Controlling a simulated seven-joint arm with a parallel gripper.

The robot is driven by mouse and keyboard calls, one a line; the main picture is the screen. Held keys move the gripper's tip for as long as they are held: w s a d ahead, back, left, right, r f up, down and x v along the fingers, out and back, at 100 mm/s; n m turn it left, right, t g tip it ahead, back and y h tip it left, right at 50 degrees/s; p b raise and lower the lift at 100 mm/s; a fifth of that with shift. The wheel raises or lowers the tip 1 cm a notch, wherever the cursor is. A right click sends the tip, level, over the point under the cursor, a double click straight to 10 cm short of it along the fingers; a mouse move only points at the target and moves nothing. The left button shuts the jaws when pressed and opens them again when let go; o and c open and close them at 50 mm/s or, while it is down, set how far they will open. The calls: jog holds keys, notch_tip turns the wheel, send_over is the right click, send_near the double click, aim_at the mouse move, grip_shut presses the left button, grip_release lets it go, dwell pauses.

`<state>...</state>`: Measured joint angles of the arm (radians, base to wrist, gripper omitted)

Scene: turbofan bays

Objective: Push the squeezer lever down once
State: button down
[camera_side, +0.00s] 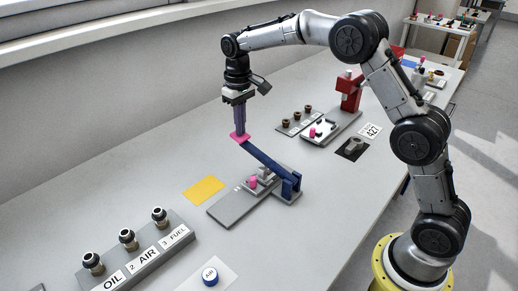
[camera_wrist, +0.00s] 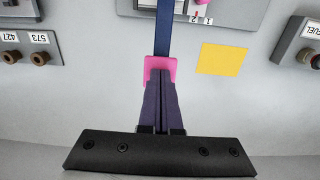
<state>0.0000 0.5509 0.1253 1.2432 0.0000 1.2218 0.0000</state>
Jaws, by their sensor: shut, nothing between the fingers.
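The squeezer (camera_side: 232,207) is a grey base plate with a blue hinge block at its right end. Its blue lever (camera_side: 268,158) slopes up to the left from the hinge and ends in a pink pad (camera_side: 239,137). In the wrist view the lever (camera_wrist: 163,30) runs up from the pink pad (camera_wrist: 160,66). My gripper (camera_side: 240,131) is shut and empty, pointing down with its fingertips at the pad. In the wrist view the fingers (camera_wrist: 160,78) overlap the pad; I cannot tell whether they touch it. A pink piece (camera_side: 252,182) sits on the base under the lever.
A yellow card (camera_side: 203,189) lies left of the squeezer. A grey block with OIL, AIR and FUEL fittings (camera_side: 140,250) stands at the front left. A red press (camera_side: 350,90) and a tray of brown fittings (camera_side: 295,122) stand behind.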

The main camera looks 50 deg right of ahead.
aim_at(242, 138)
jog(key=shift+s+f, duration=0.15)
jog(key=shift+f, duration=2)
jog(key=shift+r, duration=4.15)
